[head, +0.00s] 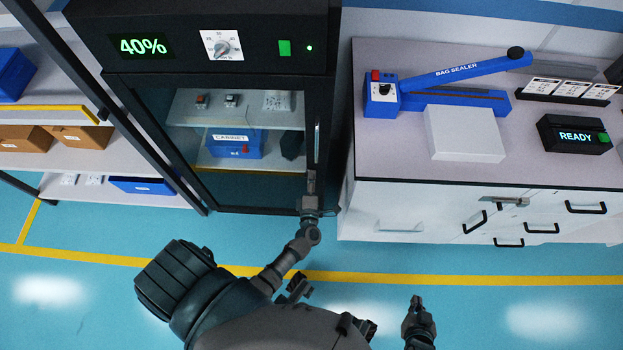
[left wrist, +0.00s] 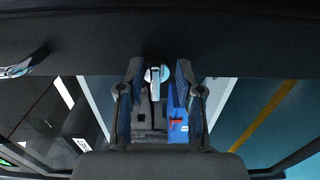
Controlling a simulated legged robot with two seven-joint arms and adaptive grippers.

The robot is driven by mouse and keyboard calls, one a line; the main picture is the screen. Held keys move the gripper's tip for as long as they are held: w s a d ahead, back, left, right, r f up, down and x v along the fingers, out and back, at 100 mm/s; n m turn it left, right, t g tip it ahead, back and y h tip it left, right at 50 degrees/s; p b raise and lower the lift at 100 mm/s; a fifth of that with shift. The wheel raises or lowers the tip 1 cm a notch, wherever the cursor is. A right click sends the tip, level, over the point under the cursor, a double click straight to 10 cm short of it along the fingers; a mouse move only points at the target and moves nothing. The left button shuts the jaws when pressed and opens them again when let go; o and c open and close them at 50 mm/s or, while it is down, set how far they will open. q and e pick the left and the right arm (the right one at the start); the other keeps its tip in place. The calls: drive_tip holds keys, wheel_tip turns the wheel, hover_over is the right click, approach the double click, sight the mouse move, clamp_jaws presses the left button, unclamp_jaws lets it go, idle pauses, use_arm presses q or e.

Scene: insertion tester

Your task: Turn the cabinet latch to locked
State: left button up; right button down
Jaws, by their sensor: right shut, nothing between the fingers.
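The black cabinet (head: 205,90) stands at the left centre, its glass front shut or nearly so; I cannot tell which. The latch (left wrist: 154,76), a round silver piece with a grey lever pointing down the picture, shows in the left wrist view. My left gripper (left wrist: 158,72) is open, with one finger on each side of the latch and visible gaps between. In the head view my left gripper (head: 311,180) is at the lower right edge of the cabinet front, hiding the latch. My right gripper (head: 417,303) is shut and empty above the floor, away from the cabinet.
An upright handle (head: 317,143) is just above my left gripper. A counter (head: 400,163) with a blue bag sealer (head: 440,95) and a READY box (head: 572,133) stands close on the right. Shelves (head: 110,165) stand left. The floor in front is clear.

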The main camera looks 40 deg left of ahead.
use_arm(q)
drive_tip(key=shift+s+r, duration=0.1)
drive_tip(key=v, duration=1.2)
